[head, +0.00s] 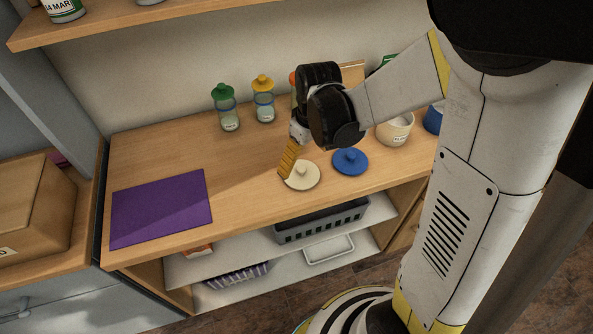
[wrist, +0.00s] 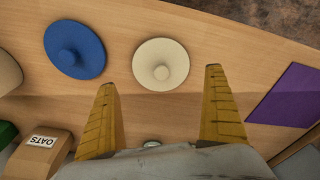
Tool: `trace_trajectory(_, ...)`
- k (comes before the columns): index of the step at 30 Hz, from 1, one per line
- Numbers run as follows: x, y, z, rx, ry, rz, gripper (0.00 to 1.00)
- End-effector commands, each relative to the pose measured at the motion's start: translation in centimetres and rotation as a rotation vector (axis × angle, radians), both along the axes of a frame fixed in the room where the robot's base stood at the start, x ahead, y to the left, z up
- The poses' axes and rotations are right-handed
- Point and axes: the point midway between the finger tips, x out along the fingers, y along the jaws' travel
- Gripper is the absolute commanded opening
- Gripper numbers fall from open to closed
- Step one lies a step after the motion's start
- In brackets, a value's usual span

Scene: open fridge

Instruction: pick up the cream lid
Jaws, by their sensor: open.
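The cream lid (head: 302,176) is a round disc with a small knob, lying knob up on the wooden counter. In the wrist view the cream lid (wrist: 160,64) lies just beyond the fingertips, roughly in line with the gap between them. My gripper (head: 287,170) is above the counter at the lid's left edge in the head view. Its two yellow ribbed fingers also show in the wrist view (wrist: 163,76), spread apart with nothing between them. The head view does not show clearly whether a finger touches the lid.
A blue lid (head: 350,161) lies right of the cream lid. A cream pot (head: 394,129) stands behind it. A purple mat (head: 161,208) lies at the left. Green-topped (head: 226,108) and yellow-topped (head: 264,100) jars stand at the back. A box labelled OATS (wrist: 42,150) shows in the wrist view.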

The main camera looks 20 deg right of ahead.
Motion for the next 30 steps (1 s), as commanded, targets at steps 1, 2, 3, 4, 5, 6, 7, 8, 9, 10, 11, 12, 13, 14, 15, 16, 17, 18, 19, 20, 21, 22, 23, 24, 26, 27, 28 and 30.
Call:
trace_trajectory(1,0.1,0.0,-0.6,0.0,0.0,0.0,1.0)
trace_trajectory(2,0.1,0.0,-0.7,0.0,0.0,0.0,1.0)
trace_trajectory(3,0.1,0.1,-0.9,0.0,0.0,0.0,1.0)
trace_trajectory(4,0.1,0.1,-1.0,0.0,0.0,0.0,1.0)
trace_trajectory(5,0.1,0.1,-1.2,0.0,0.0,0.0,1.0)
trace_trajectory(6,0.1,0.1,-1.6,0.0,0.0,0.0,1.0)
trace_trajectory(7,0.2,0.1,-2.0,0.0,-0.001,0.0,1.0)
trace_trajectory(8,0.2,0.1,-2.4,0.0,-0.001,0.0,1.0)
trace_trajectory(9,0.3,0.2,-3.1,0.0,-0.001,0.0,1.0)
trace_trajectory(10,0.4,0.2,-3.7,0.0,-0.001,0.0,1.0)
trace_trajectory(11,0.4,0.2,-4.2,0.0,-0.001,0.0,1.0)
trace_trajectory(12,0.5,0.2,-4.9,0.0,-0.001,0.0,1.0)
trace_trajectory(13,0.5,0.3,-5.3,0.0,-0.001,0.0,1.0)
trace_trajectory(14,0.6,0.3,-5.6,-0.001,-0.001,0.0,1.0)
trace_trajectory(15,0.6,0.3,-5.9,-0.001,-0.001,0.0,1.0)
trace_trajectory(16,0.6,0.3,-6.0,-0.001,-0.001,0.0,1.0)
trace_trajectory(17,0.6,0.3,-6.0,-0.001,-0.001,0.0,1.0)
trace_trajectory(18,0.6,0.3,-5.9,-0.001,-0.001,0.0,1.0)
trace_trajectory(19,0.6,0.3,-5.9,-0.001,-0.001,0.0,1.0)
trace_trajectory(20,0.6,0.3,-5.8,-0.001,-0.001,0.0,1.0)
trace_trajectory(21,0.6,0.3,-5.8,-0.001,-0.001,0.0,1.0)
trace_trajectory(22,0.6,0.3,-5.8,-0.001,-0.001,0.0,0.97)
trace_trajectory(23,0.6,0.3,-5.8,-0.001,-0.001,0.0,0.88)
trace_trajectory(24,0.6,0.3,-5.8,-0.001,-0.001,0.0,0.76)
trace_trajectory(26,0.6,0.3,-5.8,-0.001,-0.001,0.0,0.57)
trace_trajectory(27,0.6,0.3,-5.8,-0.001,-0.001,0.0,0.53)
trace_trajectory(28,0.6,0.3,-5.8,-0.001,-0.001,0.0,0.53)
trace_trajectory(30,0.6,0.3,-5.8,-0.001,-0.001,0.0,0.52)
